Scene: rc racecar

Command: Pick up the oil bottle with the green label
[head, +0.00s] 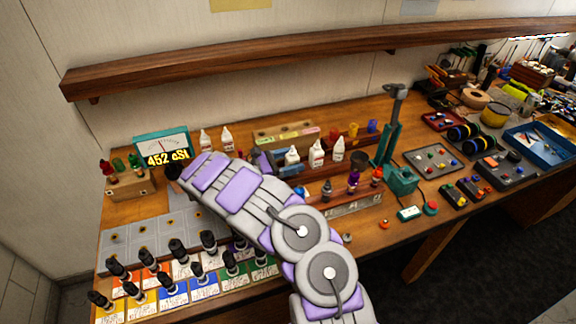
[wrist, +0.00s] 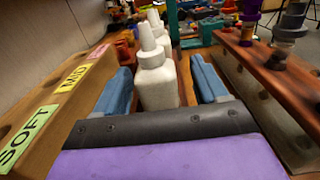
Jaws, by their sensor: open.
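Several white bottles with pointed tips stand in a row on the workbench. In the wrist view the nearest white bottle (wrist: 156,82) is upright between the two blue fingers of my gripper (wrist: 160,88), with a visible gap on each side. My gripper is open. Another white bottle (wrist: 156,27) stands just behind it. In the head view white bottles (head: 316,154) (head: 338,150) stand right of my gripper, and two more (head: 206,140) (head: 227,138) stand at the back left. I cannot make out a green label on any bottle.
A wooden block (wrist: 58,98) with SOFT, MID and pink labels lies left of my gripper. A wooden rack (wrist: 262,80) holding small bottles is close on the right. A green stand (head: 388,140) rises farther right. A long shelf (head: 240,62) hangs above the bench.

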